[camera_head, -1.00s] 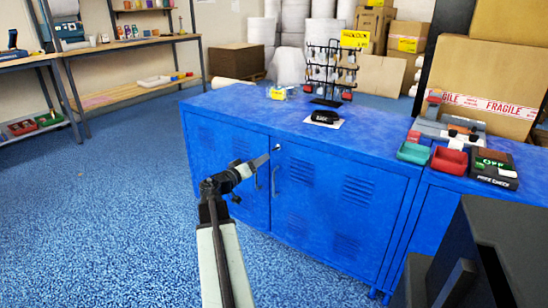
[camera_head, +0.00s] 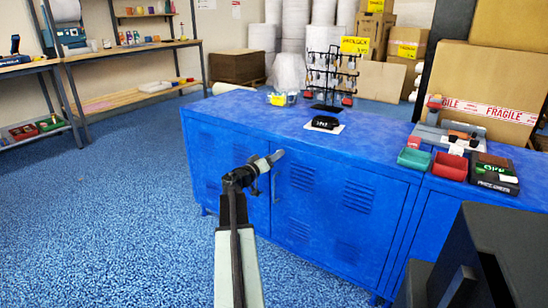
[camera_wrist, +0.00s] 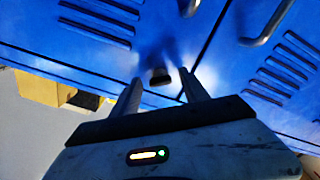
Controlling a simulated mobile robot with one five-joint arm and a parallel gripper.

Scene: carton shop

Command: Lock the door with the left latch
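The blue cabinet (camera_head: 330,200) has two louvred doors with grey handles near the seam between them. My gripper (camera_head: 272,158) is in front of the top of this seam in the head view. In the wrist view my gripper (camera_wrist: 161,78) is open, with a finger on each side of a small dark knob-like part (camera_wrist: 160,76), apparently the latch. I cannot tell whether either finger touches it. A bent metal handle (camera_wrist: 268,22) shows beyond the seam in the wrist view. In the head view my gripper hides the latch, so its angle is unclear.
On the cabinet top stand a rack of hanging items (camera_head: 330,75), a black object on white paper (camera_head: 325,123) and red (camera_head: 450,165) and green (camera_head: 414,158) bins. Cartons (camera_head: 495,85) stand behind. The blue floor (camera_head: 120,200) to the left is clear.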

